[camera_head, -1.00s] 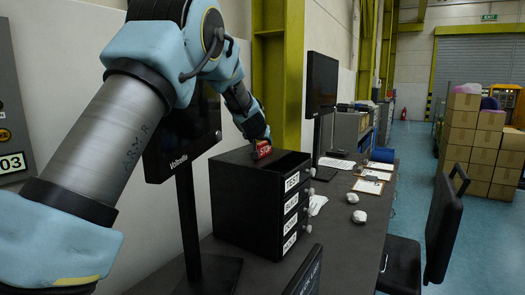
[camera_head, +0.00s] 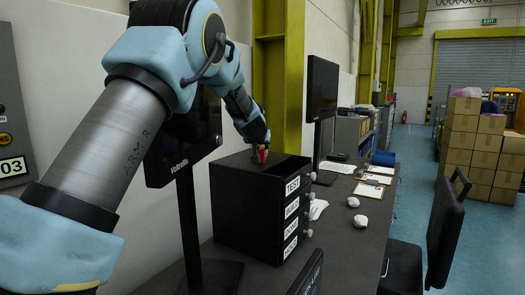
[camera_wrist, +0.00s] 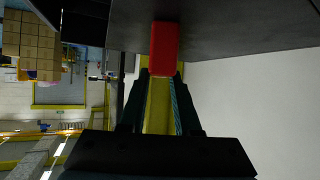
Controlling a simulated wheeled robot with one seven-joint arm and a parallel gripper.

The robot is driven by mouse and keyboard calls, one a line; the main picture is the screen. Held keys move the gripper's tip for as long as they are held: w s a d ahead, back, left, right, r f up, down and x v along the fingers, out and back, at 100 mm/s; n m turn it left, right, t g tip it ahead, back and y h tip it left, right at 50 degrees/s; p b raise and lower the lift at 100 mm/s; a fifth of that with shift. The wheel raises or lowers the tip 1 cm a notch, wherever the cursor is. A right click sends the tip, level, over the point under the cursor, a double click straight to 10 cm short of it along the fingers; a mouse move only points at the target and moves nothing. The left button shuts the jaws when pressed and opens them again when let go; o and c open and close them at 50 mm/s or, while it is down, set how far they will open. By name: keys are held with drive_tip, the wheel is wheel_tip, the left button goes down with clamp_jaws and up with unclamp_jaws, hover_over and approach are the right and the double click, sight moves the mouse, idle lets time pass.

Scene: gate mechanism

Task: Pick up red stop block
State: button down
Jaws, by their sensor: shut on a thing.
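The red stop block (camera_head: 263,154) is at the top of the black drawer cabinet (camera_head: 250,215), held in my gripper (camera_head: 259,145). In the wrist view the red block (camera_wrist: 164,48) lies between the fingertips of my gripper (camera_wrist: 162,74), which is shut on it. The dark cabinet top fills the upper part of that view. I cannot tell whether the block still touches the cabinet top.
The cabinet stands on a dark desk (camera_head: 345,235) with labelled drawers facing right. A monitor (camera_head: 322,88) stands behind it, and another screen (camera_head: 183,140) is close on its left. White crumpled items (camera_head: 360,220) and clipboards lie on the right. A black chair (camera_head: 440,230) is beside the desk.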

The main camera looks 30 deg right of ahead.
sight(262, 148)
drive_tip(key=shift+r+p, duration=0.4)
drive_tip(key=shift+r, duration=1.6)
drive_tip(key=s+a+b, duration=0.3)
drive_tip(key=s+a, duration=0.8)
drive_tip(key=s, duration=0.3)
drive_tip(key=shift+s+a+f, duration=0.15)
drive_tip(key=shift+f, duration=0.15)
